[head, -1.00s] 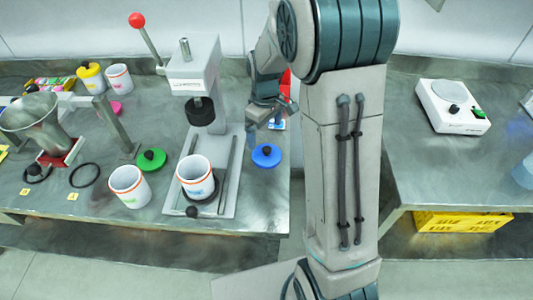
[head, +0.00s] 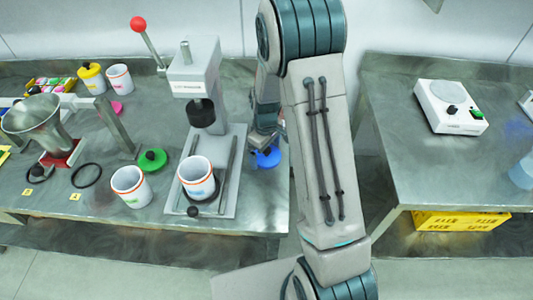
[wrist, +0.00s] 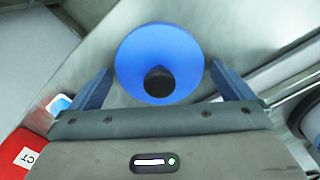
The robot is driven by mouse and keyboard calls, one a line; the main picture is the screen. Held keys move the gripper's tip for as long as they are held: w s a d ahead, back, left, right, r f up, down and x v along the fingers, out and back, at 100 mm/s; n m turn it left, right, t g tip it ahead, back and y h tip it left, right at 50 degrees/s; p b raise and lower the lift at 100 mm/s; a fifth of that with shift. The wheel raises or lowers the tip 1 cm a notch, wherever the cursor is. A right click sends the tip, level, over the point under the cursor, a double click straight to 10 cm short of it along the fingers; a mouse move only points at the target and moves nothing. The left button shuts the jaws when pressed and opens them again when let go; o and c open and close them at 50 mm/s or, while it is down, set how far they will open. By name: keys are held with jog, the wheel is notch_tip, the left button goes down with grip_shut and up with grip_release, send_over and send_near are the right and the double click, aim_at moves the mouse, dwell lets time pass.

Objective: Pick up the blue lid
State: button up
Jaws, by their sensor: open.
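The blue lid (head: 268,159) lies flat on the left steel table, right of the press. In the wrist view the blue lid (wrist: 158,55) shows from above as a round disc with a black knob. My gripper (wrist: 158,82) is open, with one finger on each side of the lid and gaps between fingers and rim. In the head view my gripper (head: 263,138) is over the far part of the lid and partly hides it. I cannot tell the exact height of the fingers above the table.
The press (head: 197,80) with a white cup (head: 197,180) on its base stands just left of the lid. A red object (wrist: 25,155) is near my gripper. The table's right edge is close by.

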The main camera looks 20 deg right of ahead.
jog(key=c, duration=0.9)
jog(key=shift+o, duration=0.2)
